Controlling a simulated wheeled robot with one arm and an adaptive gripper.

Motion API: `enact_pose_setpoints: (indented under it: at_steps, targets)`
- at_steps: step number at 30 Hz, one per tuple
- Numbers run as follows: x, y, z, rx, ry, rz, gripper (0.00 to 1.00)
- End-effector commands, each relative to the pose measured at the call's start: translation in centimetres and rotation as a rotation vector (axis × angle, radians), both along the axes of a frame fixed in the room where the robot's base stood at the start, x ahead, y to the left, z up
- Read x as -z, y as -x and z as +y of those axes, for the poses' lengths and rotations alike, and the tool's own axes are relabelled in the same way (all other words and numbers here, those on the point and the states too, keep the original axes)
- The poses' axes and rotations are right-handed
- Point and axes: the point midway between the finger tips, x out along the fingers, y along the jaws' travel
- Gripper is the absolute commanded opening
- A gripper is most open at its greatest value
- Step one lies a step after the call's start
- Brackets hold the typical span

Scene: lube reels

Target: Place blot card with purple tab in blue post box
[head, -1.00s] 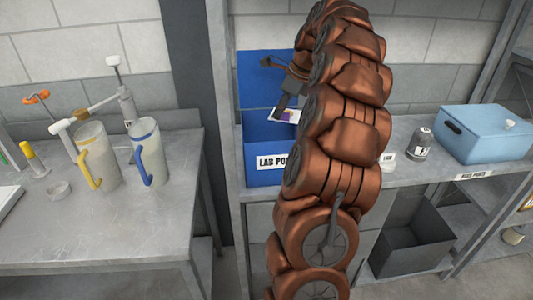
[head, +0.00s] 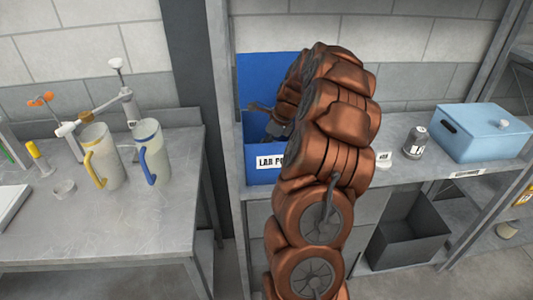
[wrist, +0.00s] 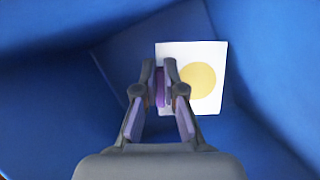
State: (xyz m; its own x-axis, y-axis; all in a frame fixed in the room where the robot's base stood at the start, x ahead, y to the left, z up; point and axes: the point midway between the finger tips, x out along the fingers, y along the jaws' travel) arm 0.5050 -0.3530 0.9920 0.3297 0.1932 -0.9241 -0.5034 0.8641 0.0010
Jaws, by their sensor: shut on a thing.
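The blue post box (head: 252,165) stands on the shelf, with a label on its front and a tall blue back panel. My gripper (wrist: 160,72) is inside the box, with blue walls all around it in the wrist view. It is shut on the purple tab of the blot card (wrist: 208,60), a white card with a round yellow-tan blot. The card is held low, close to the box floor; I cannot tell whether it touches. In the head view my arm and the box front hide the card, and only part of the gripper (head: 277,128) shows.
A dark open bin (head: 410,240) sits below. Two jugs, with yellow (head: 103,160) and blue (head: 152,155) handles, stand on the left bench.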

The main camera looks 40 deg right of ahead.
Motion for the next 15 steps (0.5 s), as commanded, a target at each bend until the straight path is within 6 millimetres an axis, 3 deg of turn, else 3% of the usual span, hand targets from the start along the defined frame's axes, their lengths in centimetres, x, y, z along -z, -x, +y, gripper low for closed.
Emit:
enact_pose_setpoints:
  at_steps: [8,15]
  targets:
    - [1.5,0.0,0.0,-0.001,0.001,-0.001,0.00]
    - [4.5,0.1,0.1,0.000,-0.002,0.001,0.00]
